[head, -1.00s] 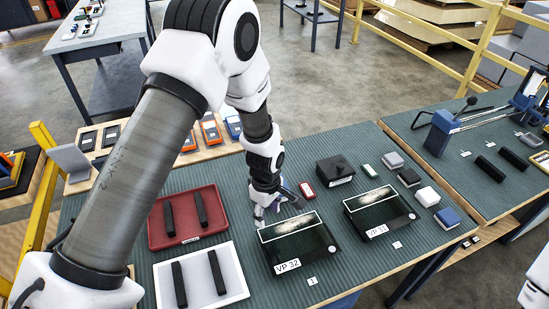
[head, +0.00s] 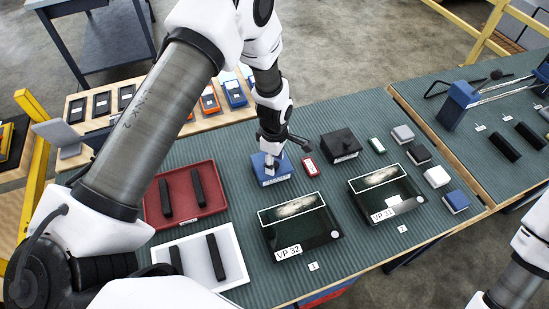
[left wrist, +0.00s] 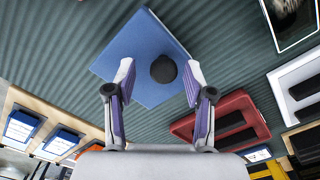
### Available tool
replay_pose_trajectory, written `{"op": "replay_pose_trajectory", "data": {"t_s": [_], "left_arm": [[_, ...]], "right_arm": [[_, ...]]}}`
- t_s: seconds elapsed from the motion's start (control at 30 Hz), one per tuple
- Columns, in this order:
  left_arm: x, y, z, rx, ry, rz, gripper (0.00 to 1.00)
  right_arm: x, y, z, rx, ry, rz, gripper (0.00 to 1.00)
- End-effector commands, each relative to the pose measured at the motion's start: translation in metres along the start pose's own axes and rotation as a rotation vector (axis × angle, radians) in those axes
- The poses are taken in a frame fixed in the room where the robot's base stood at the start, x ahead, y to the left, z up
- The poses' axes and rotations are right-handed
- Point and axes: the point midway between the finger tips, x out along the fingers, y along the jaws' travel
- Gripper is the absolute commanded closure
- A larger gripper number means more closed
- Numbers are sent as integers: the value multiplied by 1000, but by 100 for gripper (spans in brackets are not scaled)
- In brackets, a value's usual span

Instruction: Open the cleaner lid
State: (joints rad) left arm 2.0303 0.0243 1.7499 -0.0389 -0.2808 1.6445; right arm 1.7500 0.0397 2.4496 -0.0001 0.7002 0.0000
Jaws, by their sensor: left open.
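A blue box (head: 268,176) with a white label on its front stands on the green ribbed table mat, behind the VP 32 tray. I take it to be the cleaner. In the left wrist view its blue top (left wrist: 145,45) carries a round black knob (left wrist: 163,68). My left gripper (head: 272,163) is over the box's top. In the left wrist view its open fingers (left wrist: 158,78) stand on either side of the knob, with gaps to both; whether they are level with it I cannot tell. The knob is hidden by the gripper in the head view. My right gripper is out of view.
The VP 32 tray (head: 318,244) and VP 31 tray (head: 410,207) lie in front. A red tray (head: 152,212) and a white tray (head: 240,278) hold black bars at left. A small red box (head: 310,167) and a black box (head: 342,146) stand close on the right.

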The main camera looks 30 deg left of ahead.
Motion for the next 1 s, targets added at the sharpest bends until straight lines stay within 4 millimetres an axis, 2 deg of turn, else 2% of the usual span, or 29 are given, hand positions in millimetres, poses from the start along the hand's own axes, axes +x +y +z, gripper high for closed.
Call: {"op": "replay_pose_trajectory", "data": {"t_s": [0.07, 0.17, 0.2, 0.23, 1.0], "left_arm": [[0, 0, 0, 0, 0, 0, 47], [0, 0, 0, 1, 0, 0, 78], [0, 0, 0, 1, 0, 0, 93], [0, 0, 0, 1, 0, 0, 100], [-4, 1, -15, -2, -51, -51, 100]], "right_arm": [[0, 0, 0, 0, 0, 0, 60], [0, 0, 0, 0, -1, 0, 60], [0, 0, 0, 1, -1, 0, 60], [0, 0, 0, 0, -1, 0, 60], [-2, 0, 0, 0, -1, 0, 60]]}}
